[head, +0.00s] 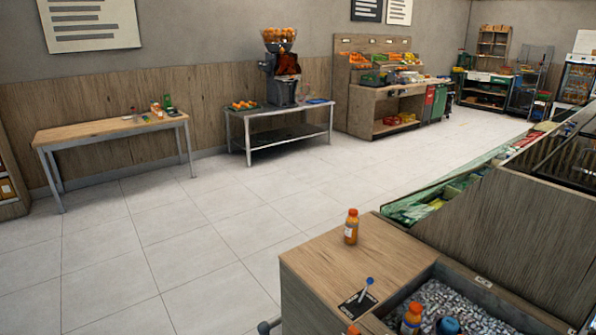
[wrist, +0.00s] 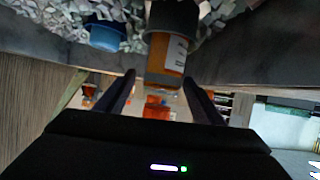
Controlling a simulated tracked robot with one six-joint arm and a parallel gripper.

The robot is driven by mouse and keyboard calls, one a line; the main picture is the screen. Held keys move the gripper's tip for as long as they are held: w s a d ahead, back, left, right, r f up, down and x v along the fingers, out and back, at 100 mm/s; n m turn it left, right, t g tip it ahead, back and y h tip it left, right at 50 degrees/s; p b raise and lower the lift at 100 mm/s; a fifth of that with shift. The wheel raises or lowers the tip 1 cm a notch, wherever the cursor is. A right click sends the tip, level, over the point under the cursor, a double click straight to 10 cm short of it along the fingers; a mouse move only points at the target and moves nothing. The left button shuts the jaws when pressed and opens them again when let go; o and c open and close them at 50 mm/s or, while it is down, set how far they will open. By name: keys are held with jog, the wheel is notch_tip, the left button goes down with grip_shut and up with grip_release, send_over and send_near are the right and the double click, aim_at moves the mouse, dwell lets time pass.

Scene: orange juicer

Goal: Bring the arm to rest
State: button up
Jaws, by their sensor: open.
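My gripper (wrist: 159,76) shows in the wrist view with its two dark fingers spread apart. An orange bottle (wrist: 165,56) with a dark cap is just past the fingertips, in line with the gap. Whether a finger touches it I cannot tell. I cannot make out the gripper in the head view, where a small grey part shows at the bottom edge.
A wooden counter (head: 345,262) with a juice bottle (head: 351,228) stands in front. Its ice bin (head: 455,303) holds an orange bottle (head: 411,318) and a blue-capped item (head: 448,326). The juicer (head: 281,70) stands on a far metal table (head: 290,146). The tiled floor between is clear.

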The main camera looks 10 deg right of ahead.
jog(key=w+r, duration=0.1)
jog(key=w+a+r, duration=0.1)
jog(key=w, duration=0.1)
jog(key=shift+a+r, duration=0.2)
jog(key=shift+r, duration=0.2)
jog(key=w+r+h, duration=0.6)
jog(key=w+r, duration=0.4)
jog(key=r, duration=0.4)
jog(key=a+r+m+g+h, duration=0.1)
jog(key=a+r+m+h, duration=0.4)
jog(key=r, duration=1)
jog(key=s+a+r+m+g, duration=0.1)
jog(key=s+a+r, duration=0.2)
jog(key=s+a, duration=0.35)
jog(key=s+a+r+g, duration=0.1)
jog(key=s+a+r, duration=0.2)
jog(key=a, duration=0.7)
jog(key=s+a+f+g+y, duration=0.3)
jog(key=s+a+y, duration=0.2)
jog(key=s+a, duration=1.2)
jog(key=shift+s+a, duration=0.2)
jog(key=shift+a, duration=0.05)
